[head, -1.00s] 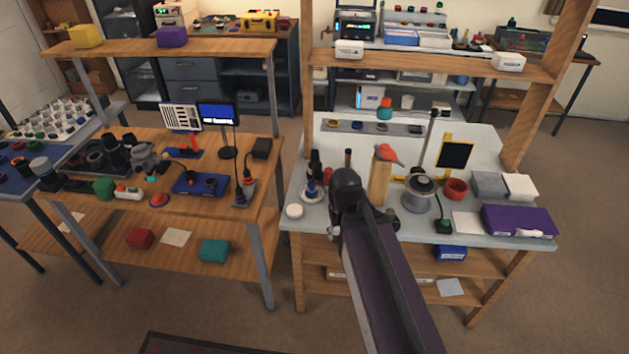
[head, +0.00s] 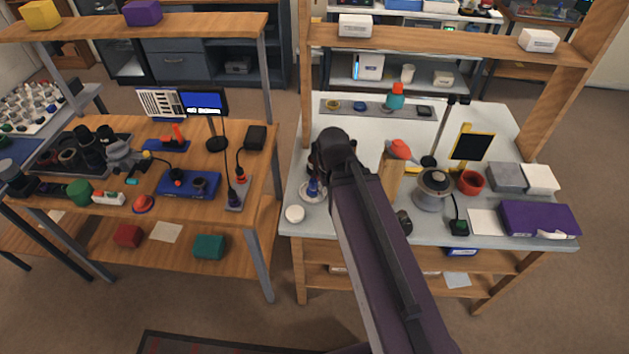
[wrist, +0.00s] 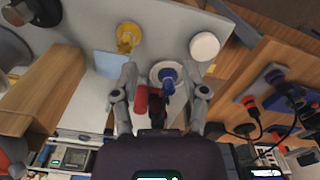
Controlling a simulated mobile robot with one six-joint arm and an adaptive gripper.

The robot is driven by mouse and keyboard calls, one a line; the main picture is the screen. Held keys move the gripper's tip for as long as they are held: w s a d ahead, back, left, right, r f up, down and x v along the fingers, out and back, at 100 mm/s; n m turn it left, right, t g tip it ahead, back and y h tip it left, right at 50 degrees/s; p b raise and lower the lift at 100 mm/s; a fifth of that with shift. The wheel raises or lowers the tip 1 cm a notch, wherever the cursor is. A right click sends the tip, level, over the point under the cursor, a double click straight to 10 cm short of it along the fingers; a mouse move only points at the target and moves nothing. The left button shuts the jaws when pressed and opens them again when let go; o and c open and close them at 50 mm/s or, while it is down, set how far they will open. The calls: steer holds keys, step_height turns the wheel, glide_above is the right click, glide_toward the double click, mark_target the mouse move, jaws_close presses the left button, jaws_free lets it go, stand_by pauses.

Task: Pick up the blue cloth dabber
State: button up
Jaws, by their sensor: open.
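The blue cloth dabber (head: 314,187) stands on a small white dish (head: 309,199) near the left front of the white-topped table, just left of my arm in the head view. In the wrist view the blue dabber (wrist: 169,79) and white dish (wrist: 156,71) lie ahead between the two fingers. My gripper (wrist: 162,82) is open, with one finger to each side of the dabber and nothing held. In the head view the arm hides the gripper.
A red bottle (wrist: 141,99) and dark bottles stand close beside the dabber. A white round lid (head: 294,213) lies near the table's front left corner. A wooden block (head: 391,180) with an orange-red top and a grey spool (head: 433,190) stand to the right.

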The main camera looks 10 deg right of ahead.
steer(key=shift+w+a, duration=0.2)
steer(key=shift+w, duration=0.1)
steer(key=shift+o, duration=1.7)
steer(key=shift+w, duration=0.25)
glide_above(314, 180)
steer(key=shift+a+r+p, duration=0.1)
steer(key=shift+r+p, duration=0.15)
steer(key=shift+p, duration=0.05)
step_height(314, 180, down, 9)
steer(key=b, duration=0.8)
steer(key=shift+r+b, duration=0.2)
steer(key=shift+b, duration=0.15)
steer(key=shift+f, duration=0.15)
